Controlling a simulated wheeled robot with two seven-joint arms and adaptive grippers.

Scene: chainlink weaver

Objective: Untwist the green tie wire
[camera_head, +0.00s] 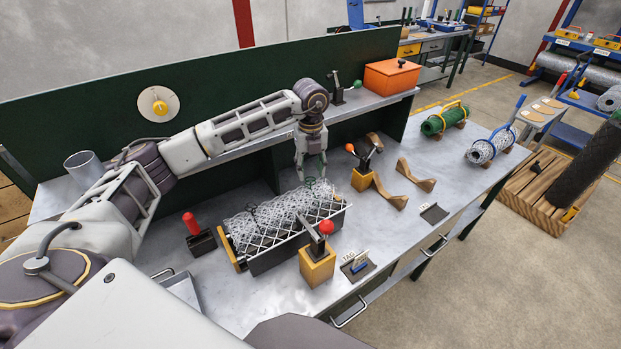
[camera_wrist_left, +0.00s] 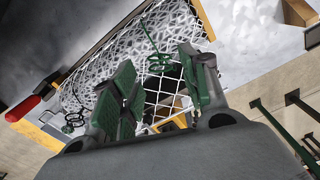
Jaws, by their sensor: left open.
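A roll of silver chain-link mesh (camera_head: 262,225) lies in a dark cradle on the bench. The green tie wire (camera_head: 320,186) sits at the roll's far right end, with curled loops on top. In the left wrist view, the green tie wire (camera_wrist_left: 158,63) shows over the white mesh (camera_wrist_left: 105,62). My left gripper (camera_head: 311,177) points down just above that end of the roll. Its green-padded fingers (camera_wrist_left: 157,72) are apart, with the wire seen beyond their tips and nothing held. Whether a finger touches the wire cannot be told. My right gripper is not in view.
A wooden block clamp with a red knob (camera_head: 317,266) stands in front of the roll. Another clamp with an orange knob (camera_head: 362,178) stands close right of my gripper. A red-handled tool (camera_head: 192,223) is at left.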

